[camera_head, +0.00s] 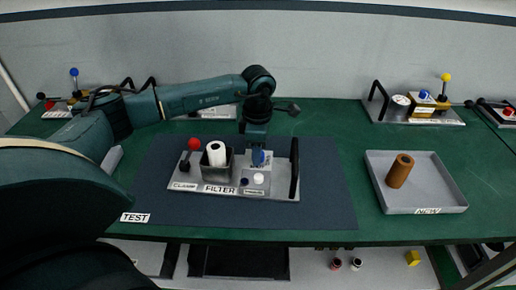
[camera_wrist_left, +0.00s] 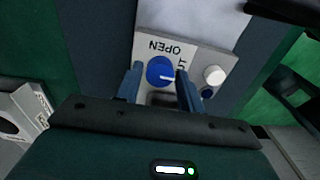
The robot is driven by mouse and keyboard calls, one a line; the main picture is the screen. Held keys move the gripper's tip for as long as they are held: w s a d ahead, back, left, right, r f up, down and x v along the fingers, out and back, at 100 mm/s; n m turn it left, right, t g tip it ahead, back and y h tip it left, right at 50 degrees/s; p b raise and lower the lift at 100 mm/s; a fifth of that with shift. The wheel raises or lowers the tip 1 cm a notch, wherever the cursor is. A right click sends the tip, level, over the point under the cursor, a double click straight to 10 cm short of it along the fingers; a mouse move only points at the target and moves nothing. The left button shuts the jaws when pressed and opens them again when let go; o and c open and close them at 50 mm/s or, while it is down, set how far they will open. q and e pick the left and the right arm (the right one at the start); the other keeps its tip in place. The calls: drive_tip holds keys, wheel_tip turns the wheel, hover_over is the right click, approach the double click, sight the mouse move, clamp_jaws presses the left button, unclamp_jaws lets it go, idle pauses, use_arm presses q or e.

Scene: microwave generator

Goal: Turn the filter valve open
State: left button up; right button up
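The filter valve is a round blue knob (camera_head: 258,157) on the grey filter plate (camera_head: 285,188), which lies on the dark mat. In the left wrist view the blue knob (camera_wrist_left: 160,70) carries a white mark that points toward a partly hidden label ending in "UT"; the label "OPEN" is beside the knob. My left gripper (camera_head: 257,150) reaches down over the knob. In the left wrist view its two fingers (camera_wrist_left: 159,88) are apart, one on each side of the knob. I cannot tell whether they touch it. My right gripper is not in view.
On the plate are a red-knobbed clamp lever (camera_head: 193,146), a white cylinder (camera_head: 217,153) in a dark holder, a white button (camera_head: 259,179) and a tall black handle (camera_head: 294,168). A grey tray (camera_head: 450,195) with a brown cylinder (camera_head: 400,170) is at right.

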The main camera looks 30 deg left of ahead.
use_arm(q)
drive_tip(key=c, duration=0.6)
drive_tip(key=shift+c, duration=0.2)
